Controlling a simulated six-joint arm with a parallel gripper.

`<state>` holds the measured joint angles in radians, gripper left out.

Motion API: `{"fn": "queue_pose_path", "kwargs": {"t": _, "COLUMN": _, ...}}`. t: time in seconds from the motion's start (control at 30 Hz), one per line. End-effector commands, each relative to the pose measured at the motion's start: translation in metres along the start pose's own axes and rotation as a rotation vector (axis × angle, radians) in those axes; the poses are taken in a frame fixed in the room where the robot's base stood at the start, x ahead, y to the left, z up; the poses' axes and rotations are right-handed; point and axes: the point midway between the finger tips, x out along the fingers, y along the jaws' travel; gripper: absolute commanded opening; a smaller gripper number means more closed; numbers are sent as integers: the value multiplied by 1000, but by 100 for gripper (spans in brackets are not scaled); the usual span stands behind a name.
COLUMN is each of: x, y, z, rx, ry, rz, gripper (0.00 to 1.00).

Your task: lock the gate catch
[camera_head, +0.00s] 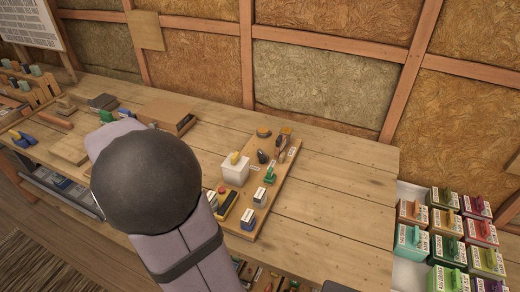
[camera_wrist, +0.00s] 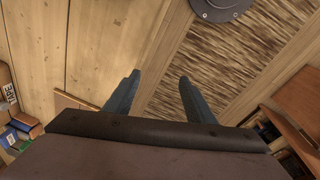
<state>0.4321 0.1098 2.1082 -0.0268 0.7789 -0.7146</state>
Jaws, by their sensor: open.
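A wooden board (camera_head: 228,227) with several small fittings lies on the bench. The board is not recognisable there. In the head view my arm hides the gripper.
Several coloured labelled boxes (camera_head: 446,235) stand at the right. A brown box (camera_head: 166,115) and wooden pieces lie on the bench's left part. The bench (camera_head: 340,190) right of the board is clear. In the wrist view, a striped brown mat (camera_wrist: 225,65) lies beyond the fingers.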

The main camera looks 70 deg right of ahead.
Motion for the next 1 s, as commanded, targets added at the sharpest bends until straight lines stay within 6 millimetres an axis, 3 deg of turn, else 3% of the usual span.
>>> {"fn": "queue_pose_path", "kwargs": {"t": 0.03, "x": -8, "y": 42, "z": 5, "rx": -29, "ry": 3, "rz": 27, "gripper": 50}}
{"fn": "queue_pose_path", "kwargs": {"t": 0.2, "x": -28, "y": 160, "z": 43, "rx": -196, "ry": -12, "rz": 118, "gripper": 50}}
{"fn": "queue_pose_path", "kwargs": {"t": 0.33, "x": -43, "y": 233, "z": 92, "rx": -308, "ry": -52, "rz": 176, "gripper": 50}}
{"fn": "queue_pose_path", "kwargs": {"t": 0.5, "x": -59, "y": 292, "z": 156, "rx": -427, "ry": -120, "rz": 217, "gripper": 50}}
{"fn": "queue_pose_path", "kwargs": {"t": 0.57, "x": -63, "y": 301, "z": 180, "rx": -487, "ry": -169, "rz": 201, "gripper": 50}}
{"fn": "queue_pose_path", "kwargs": {"t": 0.7, "x": -59, "y": 291, "z": 207, "rx": -618, "ry": -285, "rz": 115, "gripper": 50}}
{"fn": "queue_pose_path", "kwargs": {"t": 1.0, "x": -57, "y": 278, "z": 238, "rx": -761, "ry": -419, "rz": 9, "gripper": 50}}
